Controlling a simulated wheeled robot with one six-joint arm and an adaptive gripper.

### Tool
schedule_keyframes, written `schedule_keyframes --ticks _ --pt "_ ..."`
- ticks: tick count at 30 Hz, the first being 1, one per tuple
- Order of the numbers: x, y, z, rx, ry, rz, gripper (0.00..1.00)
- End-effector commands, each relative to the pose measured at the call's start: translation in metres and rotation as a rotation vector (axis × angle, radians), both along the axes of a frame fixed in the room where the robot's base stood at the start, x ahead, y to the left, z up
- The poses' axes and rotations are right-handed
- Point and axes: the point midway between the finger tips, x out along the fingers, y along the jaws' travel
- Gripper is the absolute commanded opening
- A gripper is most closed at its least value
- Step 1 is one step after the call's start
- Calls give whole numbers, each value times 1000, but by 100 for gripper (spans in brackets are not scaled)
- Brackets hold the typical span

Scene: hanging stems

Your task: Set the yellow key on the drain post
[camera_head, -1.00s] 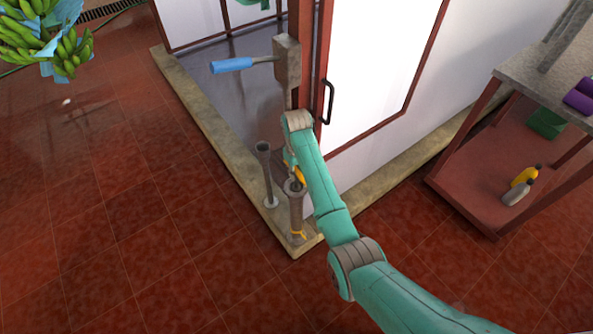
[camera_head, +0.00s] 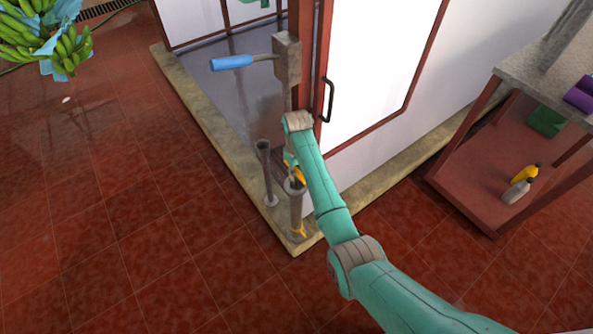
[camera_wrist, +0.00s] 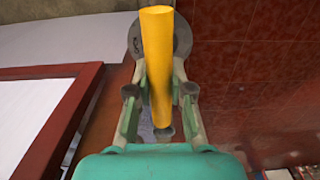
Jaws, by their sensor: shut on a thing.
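The yellow key (camera_wrist: 158,60) is a smooth yellow bar in the wrist view, held between the two fingers of my gripper (camera_wrist: 160,82). In the head view, a small part of the key (camera_head: 299,176) shows beside my gripper (camera_head: 291,163), right above a grey post (camera_head: 296,208) with a yellow mark near its foot. The post's round grey top (camera_wrist: 182,38) shows behind the key in the wrist view. I cannot tell whether the key touches the post. My arm and gripper hide part of the key.
A second grey post (camera_head: 265,170) stands just left. A blue-handled lever (camera_head: 232,63) sits on a grey box (camera_head: 287,58) by the door frame. A shelf rack (camera_head: 480,190) with bottles stands right. Open tiled floor lies left.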

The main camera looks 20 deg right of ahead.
Motion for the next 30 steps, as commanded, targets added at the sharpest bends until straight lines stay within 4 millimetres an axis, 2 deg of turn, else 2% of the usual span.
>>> schedule_keyframes --ticks 8,9,12,19,21,22,30 --pt "0 0 0 0 -1 0 0" --pt "0 0 0 0 -1 0 23" --pt "0 0 0 0 -1 0 48" --pt "0 0 0 0 0 0 50" --pt "0 0 -1 0 0 0 67" --pt "0 0 -1 0 0 0 71" --pt "0 0 0 0 0 0 71"
